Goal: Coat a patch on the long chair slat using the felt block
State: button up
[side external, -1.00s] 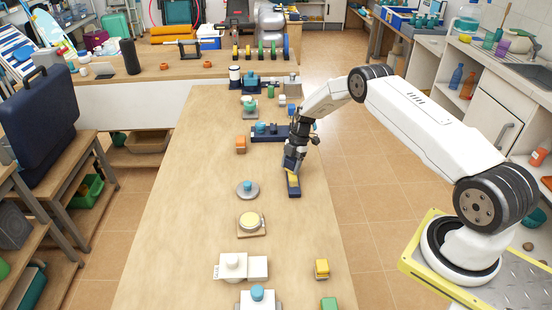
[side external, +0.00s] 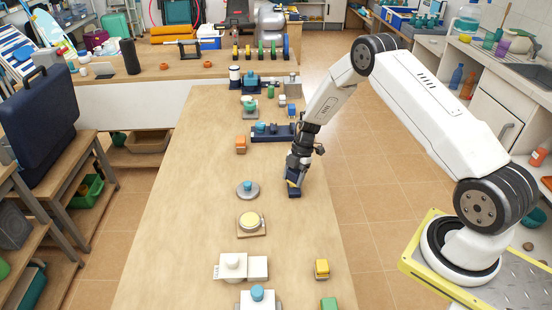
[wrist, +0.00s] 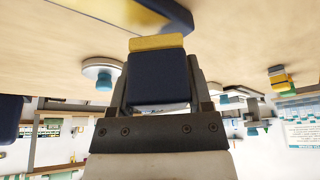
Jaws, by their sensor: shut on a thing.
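A dark blue rack (side external: 272,133) stands behind my gripper. An orange block (side external: 241,144), a grey disc with a blue knob (side external: 247,190) and a yellow round pad on a board (side external: 250,222) stand to the left. The bench's middle left is bare.

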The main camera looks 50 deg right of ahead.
jog(key=shift+r, duration=3.15)
